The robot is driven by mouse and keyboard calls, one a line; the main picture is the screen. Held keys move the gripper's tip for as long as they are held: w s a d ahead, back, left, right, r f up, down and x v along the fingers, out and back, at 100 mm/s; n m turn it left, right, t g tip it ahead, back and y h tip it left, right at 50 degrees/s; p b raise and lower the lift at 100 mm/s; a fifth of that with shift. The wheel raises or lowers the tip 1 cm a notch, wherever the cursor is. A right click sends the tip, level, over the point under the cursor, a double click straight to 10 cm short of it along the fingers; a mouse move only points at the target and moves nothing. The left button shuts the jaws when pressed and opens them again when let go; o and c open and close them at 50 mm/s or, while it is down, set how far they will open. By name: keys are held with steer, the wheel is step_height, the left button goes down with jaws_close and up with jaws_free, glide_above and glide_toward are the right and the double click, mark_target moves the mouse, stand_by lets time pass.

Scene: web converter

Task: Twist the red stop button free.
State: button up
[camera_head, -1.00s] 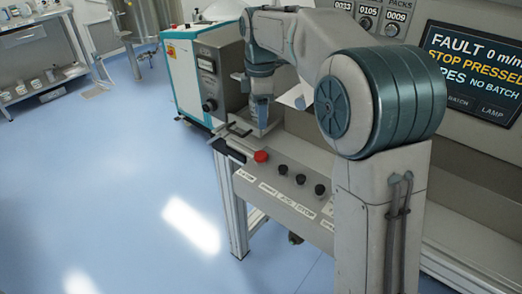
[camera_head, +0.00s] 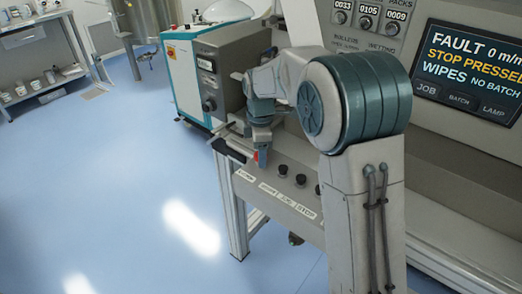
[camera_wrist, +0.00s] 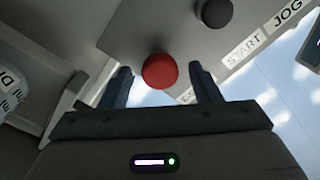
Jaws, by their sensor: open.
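The red stop button (camera_wrist: 160,71) shows in the wrist view, round and red on the grey control panel (camera_wrist: 185,30). My gripper (camera_wrist: 160,80) is open, with one dark finger on each side of the button. I cannot tell whether either finger touches it. In the head view my gripper (camera_head: 261,150) points down over the panel's left end.
Black knobs (camera_head: 282,170) stand along the panel to the right, with white labels (camera_head: 268,188) on its front edge. A grey box (camera_head: 222,75) stands behind to the left. The screen (camera_head: 468,65) reads "FAULT" and "STOP PRESSED". Blue floor (camera_head: 110,190) lies open at left.

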steer(key=shift+c, duration=0.4)
steer(key=c, duration=0.9)
